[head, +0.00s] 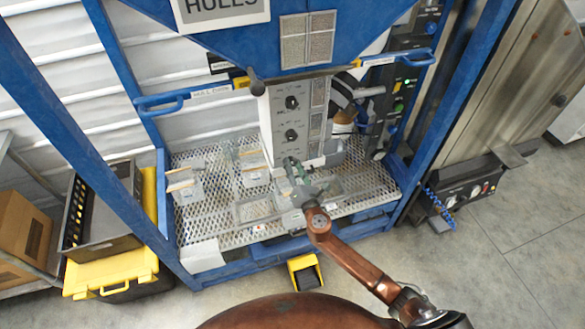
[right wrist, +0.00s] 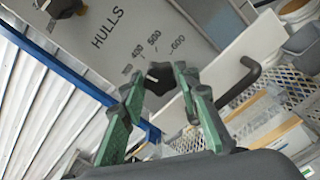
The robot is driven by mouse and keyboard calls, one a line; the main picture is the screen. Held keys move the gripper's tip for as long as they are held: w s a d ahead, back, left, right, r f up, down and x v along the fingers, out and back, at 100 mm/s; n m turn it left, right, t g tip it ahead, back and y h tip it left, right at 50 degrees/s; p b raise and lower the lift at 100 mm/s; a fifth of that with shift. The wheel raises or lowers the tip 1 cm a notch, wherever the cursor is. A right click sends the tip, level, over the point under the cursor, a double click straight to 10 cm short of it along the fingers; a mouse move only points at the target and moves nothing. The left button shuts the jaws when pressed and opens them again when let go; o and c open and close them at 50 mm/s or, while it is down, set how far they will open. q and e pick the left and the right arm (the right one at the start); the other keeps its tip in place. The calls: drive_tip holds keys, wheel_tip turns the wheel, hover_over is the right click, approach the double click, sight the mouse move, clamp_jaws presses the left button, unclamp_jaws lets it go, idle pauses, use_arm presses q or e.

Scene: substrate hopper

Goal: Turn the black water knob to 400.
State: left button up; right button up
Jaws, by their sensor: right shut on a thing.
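In the right wrist view a black knob (right wrist: 159,80) sits on the grey panel, with a printed scale reading 400, 500 and 600 beside it. A small white mark shows on the knob's left side; its exact reading is unclear. My right gripper (right wrist: 157,74) has its green fingers on either side of the knob, shut on it. In the head view the right gripper (head: 292,166) reaches the bottom of the control panel (head: 273,113) and hides this knob. The knob's own name label is not visible. My left gripper is not in view.
Other black knobs, an upper one (head: 291,102) and a middle one (head: 290,135), sit higher on the panel. A black hooked handle (right wrist: 240,83) is close to the right finger. A perforated metal shelf (head: 215,217) with several small boxes lies below. Blue frame posts stand on both sides.

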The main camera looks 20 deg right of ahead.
drive_tip(key=shift+m+b, duration=0.45)
drive_tip(key=shift+m, duration=0.65)
drive_tip(key=o, duration=1.2)
drive_tip(key=shift+c, duration=0.2)
drive_tip(key=s, duration=1.2)
drive_tip(key=shift+d, duration=0.2)
